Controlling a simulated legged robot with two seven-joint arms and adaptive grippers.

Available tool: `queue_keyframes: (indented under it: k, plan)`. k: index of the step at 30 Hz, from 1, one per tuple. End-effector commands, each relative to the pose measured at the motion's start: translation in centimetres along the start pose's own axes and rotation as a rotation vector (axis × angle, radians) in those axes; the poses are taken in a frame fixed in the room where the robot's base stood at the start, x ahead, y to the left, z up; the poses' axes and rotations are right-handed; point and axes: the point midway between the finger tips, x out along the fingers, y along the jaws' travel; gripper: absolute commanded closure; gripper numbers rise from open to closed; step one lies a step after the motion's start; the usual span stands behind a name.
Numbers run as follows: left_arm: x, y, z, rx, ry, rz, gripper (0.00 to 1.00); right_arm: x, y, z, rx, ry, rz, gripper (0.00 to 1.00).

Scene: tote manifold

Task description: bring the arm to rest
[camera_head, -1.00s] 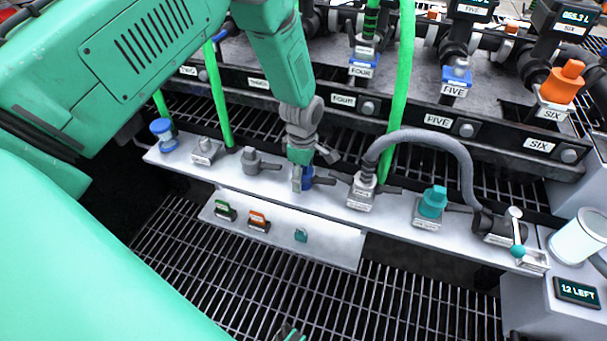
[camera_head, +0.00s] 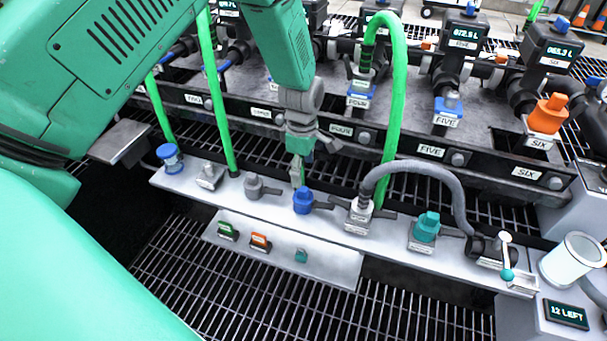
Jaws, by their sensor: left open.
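My left arm comes in from the left, and its gripper (camera_head: 298,172) hangs just above and behind the pale shelf (camera_head: 335,225). The gripper is open with nothing seen between its fingers. Its fingertips are close to a blue-capped fitting (camera_head: 303,201), which stands in front of them on the shelf; whether they touch cannot be told. A grey fitting (camera_head: 256,187) stands to the left of the fingertips. My right gripper is not in view.
A grey hose (camera_head: 425,165) arches from a shelf fitting to the right end. Green hoses (camera_head: 397,100) rise behind. A teal-capped fitting (camera_head: 426,227) and a clear cup (camera_head: 573,258) stand at the right. Valves with displays, one orange-capped (camera_head: 548,114), line the back. Grating (camera_head: 300,305) lies in front.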

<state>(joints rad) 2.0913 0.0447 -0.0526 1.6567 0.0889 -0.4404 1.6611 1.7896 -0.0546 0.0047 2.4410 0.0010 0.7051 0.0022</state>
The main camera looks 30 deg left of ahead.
Motion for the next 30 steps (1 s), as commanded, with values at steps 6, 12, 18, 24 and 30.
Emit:
queue_keyframes:
  k: [6,12,18,24,30]
  plan:
    - [-0.2,0.0,0.0,0.000,0.000,0.000,0.33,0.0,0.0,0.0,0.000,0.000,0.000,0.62]
    - [-0.2,0.0,0.0,0.000,0.000,0.000,0.33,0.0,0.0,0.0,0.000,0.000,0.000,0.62]
    - [0.0,-0.3,0.0,0.017,0.002,0.000,0.33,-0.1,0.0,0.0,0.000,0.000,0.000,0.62]
    - [3.0,-5.8,-0.6,0.337,0.025,-0.003,0.33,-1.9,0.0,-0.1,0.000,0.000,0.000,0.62]
    - [5.5,-16.6,-1.9,0.960,0.049,0.000,0.33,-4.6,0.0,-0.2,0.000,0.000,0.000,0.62]
